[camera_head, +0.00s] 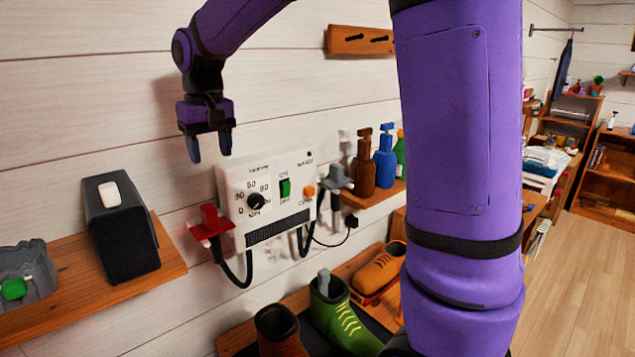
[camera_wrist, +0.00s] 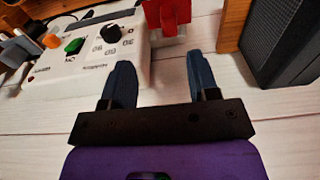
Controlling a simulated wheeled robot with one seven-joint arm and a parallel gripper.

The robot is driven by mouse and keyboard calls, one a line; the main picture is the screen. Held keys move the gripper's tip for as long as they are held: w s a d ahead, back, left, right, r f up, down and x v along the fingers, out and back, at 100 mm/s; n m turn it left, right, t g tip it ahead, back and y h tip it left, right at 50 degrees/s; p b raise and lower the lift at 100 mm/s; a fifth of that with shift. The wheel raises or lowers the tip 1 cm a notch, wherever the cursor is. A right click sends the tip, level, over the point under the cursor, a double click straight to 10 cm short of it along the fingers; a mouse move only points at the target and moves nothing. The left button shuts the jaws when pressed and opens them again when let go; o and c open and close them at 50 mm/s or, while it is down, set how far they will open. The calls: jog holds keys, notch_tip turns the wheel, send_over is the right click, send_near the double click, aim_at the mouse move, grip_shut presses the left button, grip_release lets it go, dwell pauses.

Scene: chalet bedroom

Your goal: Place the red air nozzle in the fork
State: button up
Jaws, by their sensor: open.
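The red air nozzle (camera_head: 210,222) is at the left side of a white control box (camera_head: 262,178) on the wall, with a black hose curving below it. It also shows in the wrist view (camera_wrist: 174,14) at the top edge, beyond my fingers and partly cut off. I cannot make out a separate fork, nor whether the nozzle sits in one. My gripper (camera_head: 210,147) is open and empty, fingers pointing down, above the nozzle and apart from it. In the wrist view my gripper (camera_wrist: 160,72) has nothing between its fingers.
A grey nozzle (camera_head: 338,182) is at the box's right side. Bottles (camera_head: 363,165) stand right. Boots (camera_head: 335,315) are below. Bare wall lies around my gripper.

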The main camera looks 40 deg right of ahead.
jog(key=s+d+t, duration=0.2)
jog(key=s, duration=1.2)
jog(key=s+d+t, duration=0.2)
jog(key=s+d, duration=0.1)
jog(key=s, duration=1.1)
jog(key=shift+s+d+r+t, duration=0.15)
jog(key=shift+s+d+t, duration=0.1)
jog(key=shift+d+t, duration=0.15)
